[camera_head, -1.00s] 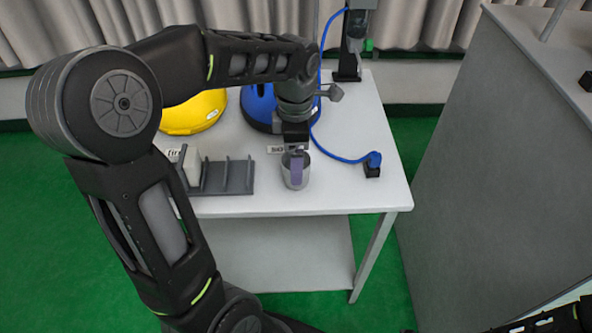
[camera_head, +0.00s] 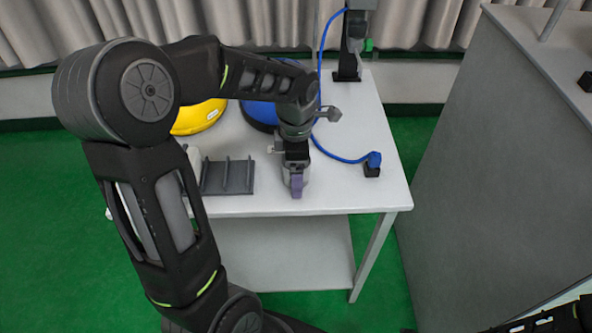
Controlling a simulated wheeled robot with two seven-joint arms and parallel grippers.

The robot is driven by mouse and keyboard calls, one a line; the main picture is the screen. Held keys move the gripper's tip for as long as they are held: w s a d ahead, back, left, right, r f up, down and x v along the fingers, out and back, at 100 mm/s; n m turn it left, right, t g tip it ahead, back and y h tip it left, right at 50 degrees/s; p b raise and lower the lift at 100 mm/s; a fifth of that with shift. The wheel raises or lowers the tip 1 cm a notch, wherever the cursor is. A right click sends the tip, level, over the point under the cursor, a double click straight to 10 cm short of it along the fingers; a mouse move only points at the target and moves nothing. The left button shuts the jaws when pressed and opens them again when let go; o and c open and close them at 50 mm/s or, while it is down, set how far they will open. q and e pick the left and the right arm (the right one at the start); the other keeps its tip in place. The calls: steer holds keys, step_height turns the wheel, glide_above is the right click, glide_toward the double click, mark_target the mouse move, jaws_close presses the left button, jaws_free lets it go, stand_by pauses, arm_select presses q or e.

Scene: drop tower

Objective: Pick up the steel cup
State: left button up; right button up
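The steel cup (camera_head: 306,174) stands near the front of the white table (camera_head: 350,195). It is mostly hidden behind my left gripper, with only slivers of its side showing. My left gripper (camera_head: 297,187) points down at the cup, its purple fingertip in front of the cup's near side. Only one fingertip shows clearly, so I cannot tell how far apart the fingers are or whether they touch the cup. Part of my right arm shows at the bottom right corner; its gripper is out of view.
A grey slotted rack (camera_head: 228,177) stands left of the cup. Yellow (camera_head: 198,118) and blue (camera_head: 259,114) rounded objects are behind. A blue cable (camera_head: 340,157) runs to a black block (camera_head: 372,170) on the right. A tall grey cabinet (camera_head: 500,190) stands at the right.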

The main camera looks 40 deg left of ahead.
arm_select(q)
steer(key=shift+c, duration=0.6)
steer(key=c, duration=1.4)
